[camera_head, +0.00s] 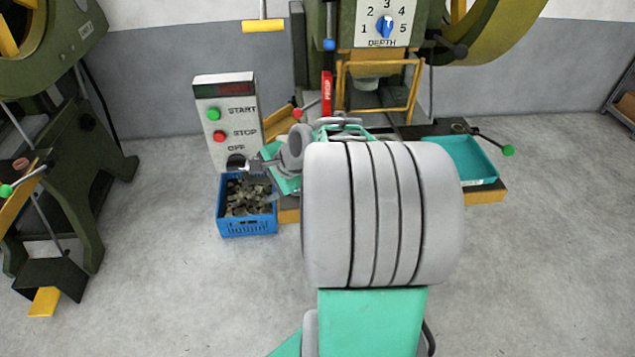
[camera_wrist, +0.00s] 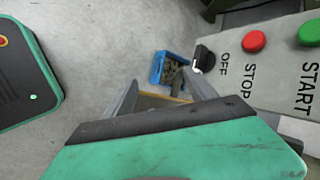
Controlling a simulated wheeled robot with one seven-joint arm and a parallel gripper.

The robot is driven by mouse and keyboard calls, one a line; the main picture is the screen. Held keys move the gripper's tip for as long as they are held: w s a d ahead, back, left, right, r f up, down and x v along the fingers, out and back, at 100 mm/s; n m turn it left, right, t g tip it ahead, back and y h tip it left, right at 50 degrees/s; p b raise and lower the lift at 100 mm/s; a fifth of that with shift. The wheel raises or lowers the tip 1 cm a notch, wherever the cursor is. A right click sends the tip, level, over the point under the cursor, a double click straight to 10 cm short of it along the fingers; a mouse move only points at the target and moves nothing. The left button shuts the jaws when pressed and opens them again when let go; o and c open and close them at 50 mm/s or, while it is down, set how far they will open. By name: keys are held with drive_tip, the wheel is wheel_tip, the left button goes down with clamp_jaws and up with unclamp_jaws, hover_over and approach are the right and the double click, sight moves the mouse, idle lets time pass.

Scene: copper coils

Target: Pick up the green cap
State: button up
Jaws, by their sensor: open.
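No loose green cap can be made out for certain. A round green button (camera_head: 214,114) sits beside START on the grey control box (camera_head: 203,90); it also shows at the right edge of the wrist view (camera_wrist: 310,33). A green ball (camera_head: 508,150) tops a lever at the right. My gripper (camera_head: 250,165) is in front of the box's lower part, near the black OFF knob (camera_wrist: 204,55). In the wrist view my gripper (camera_wrist: 160,78) has its two fingers spread, with nothing held between them. The green button is to the right of the fingers there.
A blue crate (camera_head: 247,227) of dark metal pieces stands on the floor below my gripper. A red STOP button (camera_head: 219,136) sits under the green one. A teal tray (camera_head: 470,160) is at the right, beside the large press. Open floor lies in front.

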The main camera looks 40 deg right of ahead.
drive_tip(key=d+f+m+t+b, duration=0.1)
drive_tip(key=d+f+m, duration=0.1)
drive_tip(key=d+m, duration=0.1)
drive_tip(key=d+f+m+t+b, duration=0.1)
drive_tip(key=d+f+m, duration=0.2)
drive_tip(key=d, duration=0.3)
drive_tip(key=d+f+m+t+b, duration=0.1)
drive_tip(key=d+f+m+b, duration=0.1)
drive_tip(key=d+f+m, duration=0.1)
drive_tip(key=shift+s+d+m+t+h, duration=0.2)
drive_tip(key=shift+d+m+t+h, duration=0.15)
drive_tip(key=shift+d+m, duration=0.7)
drive_tip(key=s+d+m, duration=0.1)
drive_tip(key=d+m, duration=0.1)
drive_tip(key=s+d+m+t+h+b, duration=0.1)
drive_tip(key=d+m, duration=0.2)
drive_tip(key=s+d+f+m+t+h, duration=0.1)
drive_tip(key=d+m, duration=0.1)
drive_tip(key=shift+d+m+b, duration=0.15)
drive_tip(key=shift+m+b, duration=0.1)
drive_tip(key=shift+b, duration=0.1)
drive_tip(key=shift+t, duration=0.25)
drive_tip(key=b+x, duration=0.1)
drive_tip(key=x, duration=0.5)
drive_tip(key=shift+w, duration=0.35)
drive_tip(key=shift+w+f, duration=0.1)
drive_tip(key=shift+w, duration=0.3)
drive_tip(key=shift+c, duration=0.4)
clamp_jaws()
